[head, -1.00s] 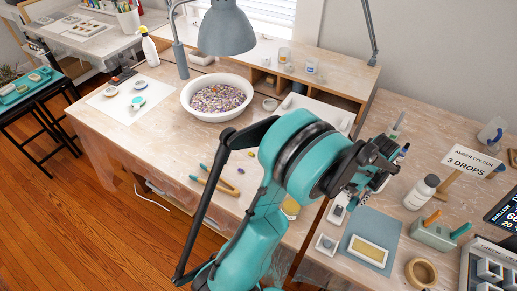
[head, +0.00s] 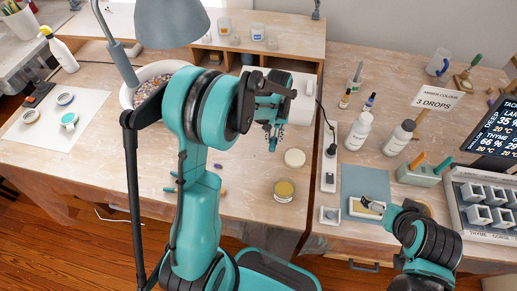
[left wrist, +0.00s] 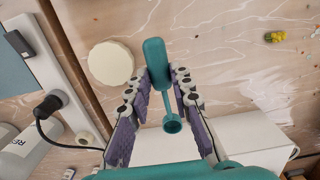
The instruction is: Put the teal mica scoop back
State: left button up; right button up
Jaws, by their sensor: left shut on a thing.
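The teal mica scoop (left wrist: 154,60) is between the fingers of my left gripper (left wrist: 162,88) in the left wrist view. Its rounded handle points away from the gripper, and its small round bowl lies nearer the palm. In the head view my left gripper (head: 271,128) hangs above the left workbench, beyond an open jar of gold powder (head: 284,190), with a bit of teal scoop (head: 272,145) below it. My right gripper (head: 372,205) is low at the gold-filled frame on the grey mat; its fingers are too small to judge.
A grey-green block (head: 415,176) with an orange and a teal handle stands on the right bench. Two white bottles (head: 358,131) and a power strip (head: 329,165) are near it. A round pale lid (head: 295,157) lies by the jar. A lamp (head: 170,22) overhangs the left.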

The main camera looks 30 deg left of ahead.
pick_arm(q)
jog(key=a+f, duration=0.1)
jog(key=s+a+f+b, duration=0.1)
jog(key=a, duration=0.1)
jog(key=s+a+f, duration=0.1)
jog(key=shift+a, duration=0.3)
jog(key=shift+f+b, duration=1.1)
jog(key=shift+f, duration=0.9)
jog(key=shift+f, duration=0.1)
jog(key=o, duration=0.8)
jog(key=shift+o, duration=0.2)
